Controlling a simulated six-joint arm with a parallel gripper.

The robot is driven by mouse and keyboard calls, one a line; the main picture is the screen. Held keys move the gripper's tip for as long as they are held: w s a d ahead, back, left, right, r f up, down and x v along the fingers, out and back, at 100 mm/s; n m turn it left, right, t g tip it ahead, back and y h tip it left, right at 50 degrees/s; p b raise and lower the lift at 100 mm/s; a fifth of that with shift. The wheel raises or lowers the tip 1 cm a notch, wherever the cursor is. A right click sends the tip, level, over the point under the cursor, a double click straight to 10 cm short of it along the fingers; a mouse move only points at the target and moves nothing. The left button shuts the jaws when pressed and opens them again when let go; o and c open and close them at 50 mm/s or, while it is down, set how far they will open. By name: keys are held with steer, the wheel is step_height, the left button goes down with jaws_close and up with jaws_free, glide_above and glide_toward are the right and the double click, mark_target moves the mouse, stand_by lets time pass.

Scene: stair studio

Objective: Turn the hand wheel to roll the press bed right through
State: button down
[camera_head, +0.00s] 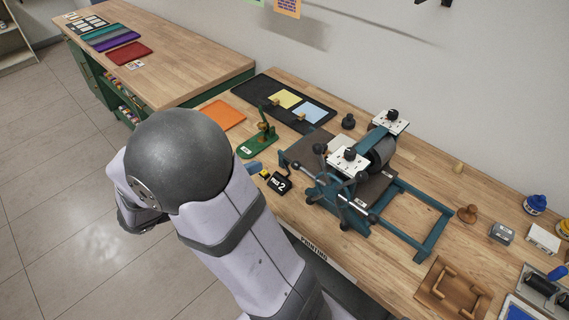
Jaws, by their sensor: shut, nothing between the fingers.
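The teal etching press (432,240) stands on the wooden bench at the right. Its spoked hand wheel (340,187), with dark ball knobs, is on the near side. The dark press bed (308,147) lies under the grey roller (378,146). It reaches out on the left, and a shorter part shows on the right. The frame rails beyond it at the right are bare. My arm fills the lower left, apart from the wheel in the picture.
A black block marked 2 (279,183) stands near the bench's front edge, left of the wheel. A green stand (255,143) is behind it. A wooden tray (452,290) is at the front right. A black mat (262,88) lies behind the press.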

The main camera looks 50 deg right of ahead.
steer(key=m, duration=0.3)
steer(key=shift+w+f, duration=0.1)
steer(key=shift+f, duration=0.1)
steer(key=d+f+p, duration=0.3)
steer(key=d+f, duration=0.3)
steer(key=d, duration=0.5)
steer(key=shift+s+d+f, duration=0.15)
steer(key=shift+s+f, duration=0.1)
steer(key=shift+s, duration=0.15)
